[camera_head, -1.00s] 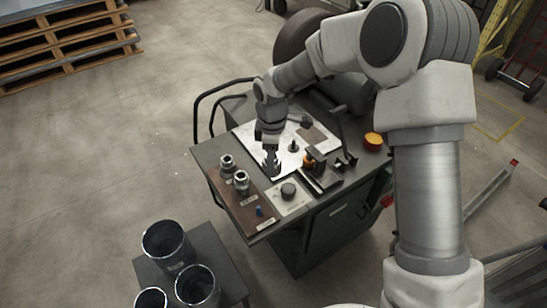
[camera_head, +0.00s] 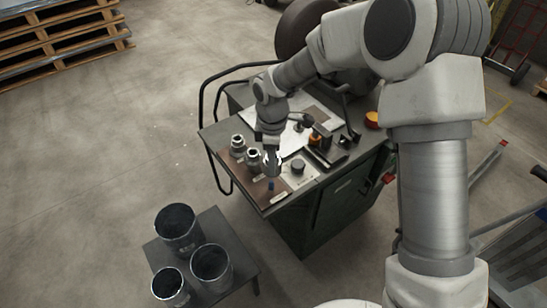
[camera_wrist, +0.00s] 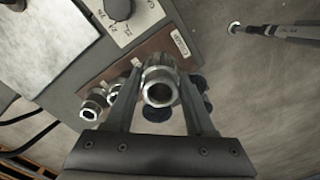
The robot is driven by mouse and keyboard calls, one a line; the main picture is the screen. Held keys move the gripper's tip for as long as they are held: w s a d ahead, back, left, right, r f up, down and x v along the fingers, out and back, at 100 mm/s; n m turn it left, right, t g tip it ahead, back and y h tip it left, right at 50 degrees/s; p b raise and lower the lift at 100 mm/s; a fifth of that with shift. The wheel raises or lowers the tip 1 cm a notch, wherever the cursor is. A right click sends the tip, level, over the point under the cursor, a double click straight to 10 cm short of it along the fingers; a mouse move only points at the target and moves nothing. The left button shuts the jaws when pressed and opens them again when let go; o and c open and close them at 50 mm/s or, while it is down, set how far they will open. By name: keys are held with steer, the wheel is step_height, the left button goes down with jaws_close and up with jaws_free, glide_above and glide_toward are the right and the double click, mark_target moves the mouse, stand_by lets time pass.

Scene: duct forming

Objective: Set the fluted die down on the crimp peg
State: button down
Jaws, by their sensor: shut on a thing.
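My gripper (camera_head: 272,164) is shut on the fluted die, a grey metal ring-shaped piece. The die (camera_wrist: 160,88) shows end-on between the two fingers in the wrist view, with its round bore facing the camera. In the head view my gripper hangs over the brown board (camera_head: 252,184) at the bench's front, between two standing metal dies and the knob panel. A short blue peg (camera_head: 270,185) stands on the board just in front of my gripper. The gap under the held die is hard to judge. The brown board (camera_wrist: 157,46) also shows in the wrist view.
Two metal dies (camera_head: 238,143) (camera_head: 254,159) stand on the board left of my gripper. A panel with a dark knob (camera_head: 298,165) and a clamp-like block lie to the right. A low table with dark tubes (camera_head: 178,226) stands in front. A bent rail runs along the bench's left.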

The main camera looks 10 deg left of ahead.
mark_target(272, 181)
steer(key=shift+s+f, duration=0.1)
steer(key=shift+s, duration=0.3)
steer(key=shift+f+b, duration=2.4)
steer(key=shift+f, duration=1)
steer(key=shift+f, duration=0.3)
steer(key=shift+c, duration=0.8)
jaws_free()
step_height(272, 181, up, 18)
steer(key=p, duration=0.2)
steer(key=shift+f+p, duration=0.25)
steer(key=shift+p, duration=0.05)
